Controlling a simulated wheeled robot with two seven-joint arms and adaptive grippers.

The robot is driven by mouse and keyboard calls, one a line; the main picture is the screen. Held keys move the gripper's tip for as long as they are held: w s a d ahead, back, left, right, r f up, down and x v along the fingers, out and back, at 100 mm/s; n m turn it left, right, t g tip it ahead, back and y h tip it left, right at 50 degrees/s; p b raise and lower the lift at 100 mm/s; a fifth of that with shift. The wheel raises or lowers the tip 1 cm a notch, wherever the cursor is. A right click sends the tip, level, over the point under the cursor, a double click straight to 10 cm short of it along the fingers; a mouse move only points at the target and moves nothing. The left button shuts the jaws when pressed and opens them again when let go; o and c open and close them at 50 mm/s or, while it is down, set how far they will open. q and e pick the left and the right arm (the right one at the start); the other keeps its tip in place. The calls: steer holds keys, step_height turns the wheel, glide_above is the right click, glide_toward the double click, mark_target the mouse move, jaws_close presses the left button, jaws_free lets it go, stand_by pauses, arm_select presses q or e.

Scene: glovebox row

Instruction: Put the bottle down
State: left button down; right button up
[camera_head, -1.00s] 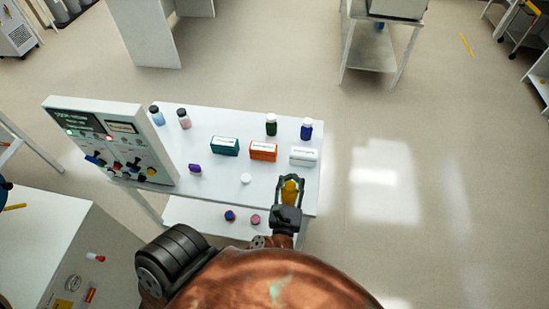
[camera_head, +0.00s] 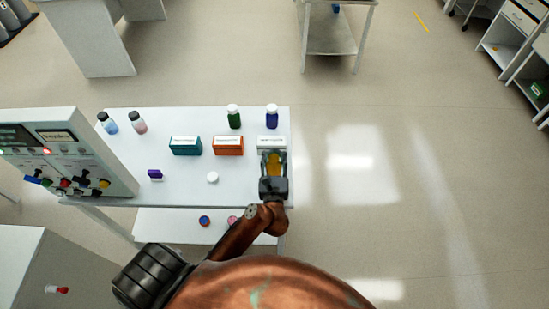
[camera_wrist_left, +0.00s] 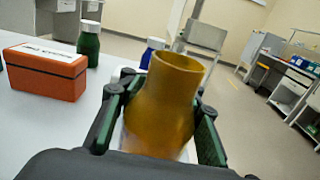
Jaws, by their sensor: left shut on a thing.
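The bottle (camera_head: 273,163) is amber-yellow with an open, uncapped mouth. My left gripper (camera_head: 273,161) is shut on it at the right end of the white table (camera_head: 240,184), in front of the white box (camera_head: 270,143). In the left wrist view the bottle (camera_wrist_left: 163,105) stands nearly upright between the two dark fingers (camera_wrist_left: 160,125). Its base is hidden by the gripper, so I cannot tell whether it touches the table. My right gripper is not in view.
Teal (camera_head: 185,145) and orange (camera_head: 228,145) boxes stand left of the white box. Green (camera_head: 234,117) and blue (camera_head: 272,116) bottles stand behind. A white cap (camera_head: 212,177) and a purple item (camera_head: 155,174) lie to the left. A control panel (camera_head: 70,155) stands at the table's left end.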

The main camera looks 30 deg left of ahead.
arm_select(q)
steer(key=shift+w+a+f+b, duration=0.15)
steer(key=shift+f+b, duration=0.15)
steer(key=shift+f, duration=0.65)
steer(key=shift+w+d+f+b, duration=0.15)
steer(key=shift+f+b, duration=0.1)
steer(key=shift+f, duration=0.7)
steer(key=shift+a, duration=0.1)
steer(key=shift+f, duration=0.2)
steer(key=c, duration=1.3)
jaws_free()
steer(key=shift+r, duration=0.1)
steer(key=shift+r, duration=0.15)
steer(key=v, duration=1.2)
